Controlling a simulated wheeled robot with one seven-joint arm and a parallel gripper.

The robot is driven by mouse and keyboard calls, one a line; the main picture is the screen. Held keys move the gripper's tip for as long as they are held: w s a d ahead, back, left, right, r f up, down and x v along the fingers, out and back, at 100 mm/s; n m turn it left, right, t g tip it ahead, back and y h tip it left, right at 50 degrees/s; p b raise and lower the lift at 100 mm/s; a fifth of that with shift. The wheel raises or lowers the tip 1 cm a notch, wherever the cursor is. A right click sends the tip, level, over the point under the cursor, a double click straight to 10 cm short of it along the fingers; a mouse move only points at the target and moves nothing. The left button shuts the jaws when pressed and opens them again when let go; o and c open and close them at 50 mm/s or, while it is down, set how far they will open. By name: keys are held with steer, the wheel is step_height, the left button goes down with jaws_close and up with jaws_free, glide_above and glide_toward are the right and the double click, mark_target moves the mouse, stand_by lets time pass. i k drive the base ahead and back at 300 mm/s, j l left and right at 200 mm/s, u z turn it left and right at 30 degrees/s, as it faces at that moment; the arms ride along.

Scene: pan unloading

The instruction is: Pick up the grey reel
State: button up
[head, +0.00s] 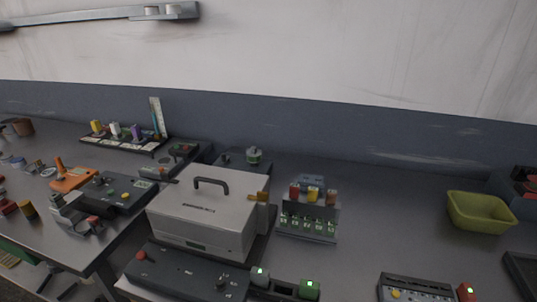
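No thing is clearly a grey reel. On the black stand (140,149) at the back left stand upright spool-like things: a yellow one (97,127), a pale whitish-grey one (115,129) and a purple one (136,132). The pale one may be the grey reel, but it is too small to be sure. A small grey-green round thing (254,155) sits behind the large grey box; I cannot tell whether it is a reel. My gripper is not in view.
A large grey box (208,217) with a black handle stands mid-bench. Right of it is a rack (308,224) with red, yellow and brown-orange tops. A yellow-green bin (481,213) stands at right. Bare bench top (390,225) lies between rack and bin.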

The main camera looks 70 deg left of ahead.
mark_target(254, 156)
steer(key=u, duration=1.9)
